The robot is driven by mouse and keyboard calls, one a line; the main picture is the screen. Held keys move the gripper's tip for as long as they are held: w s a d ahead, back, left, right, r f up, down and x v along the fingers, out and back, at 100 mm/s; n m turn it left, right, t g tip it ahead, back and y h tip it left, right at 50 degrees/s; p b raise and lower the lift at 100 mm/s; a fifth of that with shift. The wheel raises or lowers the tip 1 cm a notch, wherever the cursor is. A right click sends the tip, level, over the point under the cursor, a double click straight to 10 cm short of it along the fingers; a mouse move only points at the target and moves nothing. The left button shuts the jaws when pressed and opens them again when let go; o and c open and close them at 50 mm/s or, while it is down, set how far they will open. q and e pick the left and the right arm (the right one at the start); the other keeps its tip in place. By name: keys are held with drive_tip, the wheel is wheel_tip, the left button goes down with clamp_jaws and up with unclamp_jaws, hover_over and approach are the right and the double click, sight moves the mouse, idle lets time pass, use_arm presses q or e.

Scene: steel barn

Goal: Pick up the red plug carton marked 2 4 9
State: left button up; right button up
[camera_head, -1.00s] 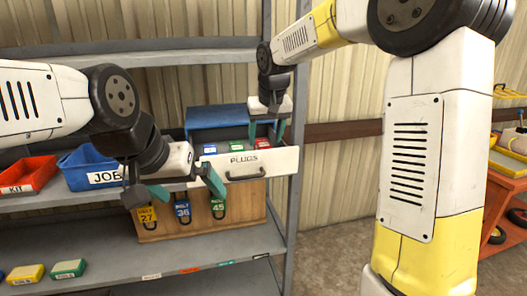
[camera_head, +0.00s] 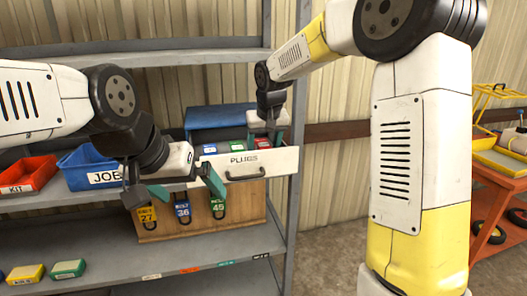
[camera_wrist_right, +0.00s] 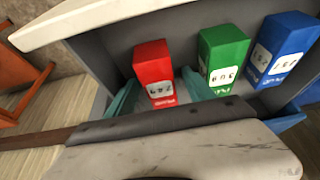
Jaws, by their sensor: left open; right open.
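The red plug carton (camera_head: 262,144) stands at the right end of the open white-fronted PLUGS drawer (camera_head: 280,163). In the right wrist view the red carton (camera_wrist_right: 153,62) has a white label, upside down, whose digits look like 2 4 9. My right gripper (camera_head: 265,139) is down at the red carton. In the wrist view its teal fingers (camera_wrist_right: 162,97) are open, one on each side of the carton's lower part; whether they touch it I cannot tell. My left gripper (camera_head: 184,188) is open and empty in front of the drawer's left end.
A green carton (camera_wrist_right: 223,55) and a blue carton (camera_wrist_right: 282,50) stand beside the red one. Padlocks (camera_head: 182,210) hang on a wooden board below the drawer. A blue JOB bin (camera_head: 92,170) and red KIT bin (camera_head: 28,173) sit left. A grey shelf upright (camera_head: 284,210) stands close right.

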clamp_jaws()
idle(0.4)
